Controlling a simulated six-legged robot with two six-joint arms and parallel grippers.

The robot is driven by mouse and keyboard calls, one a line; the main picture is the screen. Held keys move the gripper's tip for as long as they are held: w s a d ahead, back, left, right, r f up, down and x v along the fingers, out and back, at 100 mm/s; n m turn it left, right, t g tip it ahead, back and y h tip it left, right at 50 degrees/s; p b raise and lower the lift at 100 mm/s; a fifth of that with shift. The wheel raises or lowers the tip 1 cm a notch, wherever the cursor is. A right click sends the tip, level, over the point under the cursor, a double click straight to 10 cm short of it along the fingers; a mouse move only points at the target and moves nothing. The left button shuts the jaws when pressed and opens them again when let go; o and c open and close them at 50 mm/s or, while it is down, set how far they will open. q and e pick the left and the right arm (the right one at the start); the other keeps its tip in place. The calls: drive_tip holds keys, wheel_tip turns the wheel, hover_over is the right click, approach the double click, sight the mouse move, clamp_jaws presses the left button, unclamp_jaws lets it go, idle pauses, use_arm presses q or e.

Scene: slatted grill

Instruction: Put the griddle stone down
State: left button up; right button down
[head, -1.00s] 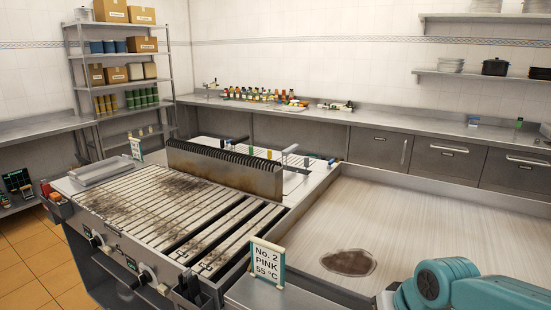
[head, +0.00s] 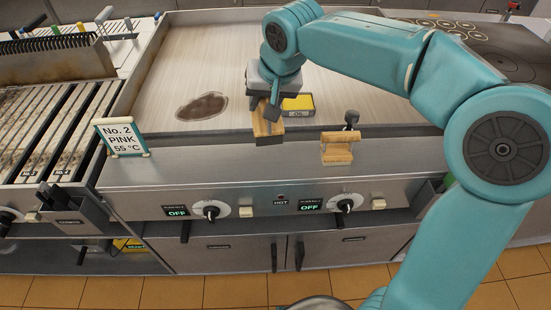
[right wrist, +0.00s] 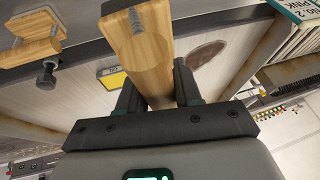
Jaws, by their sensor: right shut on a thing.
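My right gripper (head: 264,106) is shut on a light wooden block, which I take to be the griddle stone (head: 267,125). It hangs at the front edge of the griddle plate (head: 165,75), over the steel front ledge (head: 220,160). I cannot tell whether it touches the ledge. In the right wrist view the block (right wrist: 150,50) sits between the two dark fingers (right wrist: 158,88) and carries a metal screw at its far end. No stone face shows clearly. My left gripper is not in view.
A second wooden tool with a dark knob (head: 337,150) stands on the ledge to the right. A dark stain (head: 202,106) marks the plate. A "No. 2 PINK" sign (head: 122,137) stands left; the ledge between is clear.

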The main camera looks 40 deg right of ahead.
sight(275, 125)
drive_tip(key=d+r+m, duration=0.1)
drive_tip(key=d+r, duration=0.2)
drive_tip(key=r, duration=0.4)
drive_tip(key=shift+h, duration=0.3)
drive_tip(key=f, duration=1.6)
drive_tip(key=shift+w+b, duration=0.3)
drive_tip(key=shift+w, duration=0.05)
wheel_tip(275, 125, down, 4)
drive_tip(key=shift+w, duration=0.15)
drive_tip(key=shift+r, duration=0.1)
drive_tip(key=shift+f+b, duration=0.25)
drive_tip(key=shift+b, duration=0.05)
drive_tip(key=c, duration=0.8)
unclamp_jaws()
